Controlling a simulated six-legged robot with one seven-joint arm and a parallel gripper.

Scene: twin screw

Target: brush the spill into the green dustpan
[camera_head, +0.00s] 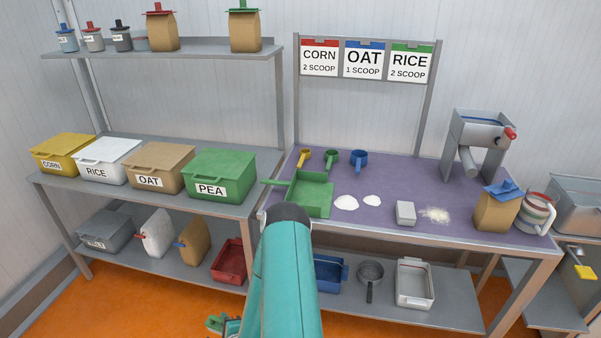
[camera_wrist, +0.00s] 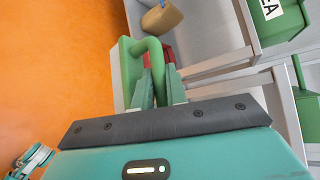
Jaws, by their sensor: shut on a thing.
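The green dustpan (camera_head: 310,197) lies on the left of the purple worktop, its handle pointing left. A pale, powdery spill (camera_head: 436,214) lies on the right half, beside a small grey block (camera_head: 405,212). My gripper (camera_wrist: 160,90) is shut on the curved handle of a green brush-like tool (camera_wrist: 150,48). The tool's bristles cannot be made out. In the head view, part of this tool (camera_head: 214,322) shows low over the orange floor, below and in front of the worktop, well away from dustpan and spill. My arm hides part of the worktop's front edge.
Two white patches (camera_head: 346,202) lie between dustpan and block. Yellow, green and blue scoops (camera_head: 358,160) stand behind. A brown bag (camera_head: 495,210), a jug (camera_head: 537,214) and a grey machine (camera_head: 478,145) occupy the right. Lidded bins (camera_head: 220,175) fill the left shelf.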

